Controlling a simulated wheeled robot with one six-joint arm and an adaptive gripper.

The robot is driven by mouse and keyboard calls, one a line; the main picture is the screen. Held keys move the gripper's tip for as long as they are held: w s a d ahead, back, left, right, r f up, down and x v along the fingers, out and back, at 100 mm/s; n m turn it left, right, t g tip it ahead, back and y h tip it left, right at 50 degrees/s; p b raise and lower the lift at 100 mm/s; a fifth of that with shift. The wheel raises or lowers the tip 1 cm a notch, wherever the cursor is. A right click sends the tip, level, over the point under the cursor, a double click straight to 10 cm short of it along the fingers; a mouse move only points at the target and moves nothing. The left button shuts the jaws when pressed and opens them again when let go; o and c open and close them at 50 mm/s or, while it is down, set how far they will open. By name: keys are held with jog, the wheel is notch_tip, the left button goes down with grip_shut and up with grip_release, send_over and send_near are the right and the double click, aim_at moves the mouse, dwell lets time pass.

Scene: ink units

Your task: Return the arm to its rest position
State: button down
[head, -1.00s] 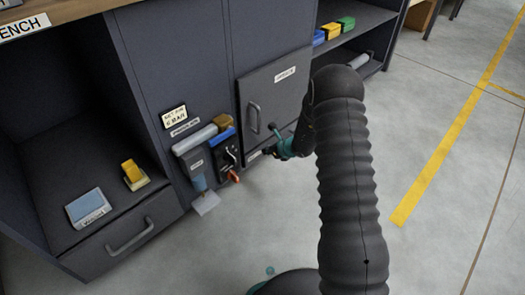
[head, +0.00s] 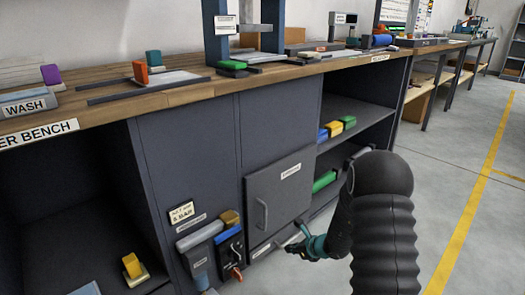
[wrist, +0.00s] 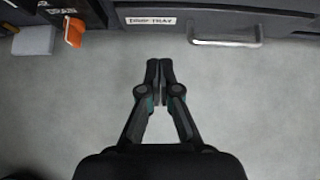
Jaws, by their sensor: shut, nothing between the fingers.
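My arm (head: 385,225) stands at the right of the head view, its black ribbed sleeve bent over toward the bench. My gripper (head: 298,243) is low in front of the cabinet, near the small door. In the wrist view my gripper (wrist: 159,85) is shut with its fingertips together and nothing between them. It is over bare grey floor, apart from the drawer front with its labelled strip (wrist: 150,20) and metal handle (wrist: 225,42).
A grey cabinet door (head: 281,195) with a handle is closed. An orange lever (wrist: 74,32) and a pale tab (wrist: 33,40) stick out at upper left. The wooden bench top (head: 200,95) carries several items. Open floor (head: 440,170) lies to the right.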

jog(key=s+a+n+g+y, duration=0.1)
jog(key=s+a+n+g, duration=0.2)
jog(key=s+n, duration=0.25)
jog(key=s+a+r+n+g+p, duration=0.15)
jog(key=s+r+n+g, duration=0.25)
jog(key=s+r+n, duration=0.7)
jog(key=s+d+r+n+t+h+p, duration=0.1)
jog(key=s+d+r+n+h+p, duration=0.1)
jog(key=s+r, duration=0.5)
jog(key=s+d+r+n+t+h+p, duration=0.2)
jog(key=s+r+n, duration=0.3)
jog(key=r, duration=0.8)
jog(key=s+d+r+n+t+h+p, duration=0.2)
jog(key=s+d+r+n+h+p, duration=0.1)
jog(key=s+r, duration=0.5)
notch_tip(320, 180, up, 2)
jog(key=shift+s+d+r+n, duration=0.15)
jog(key=shift+s+r+n, duration=0.1)
jog(key=shift+s+n, duration=0.1)
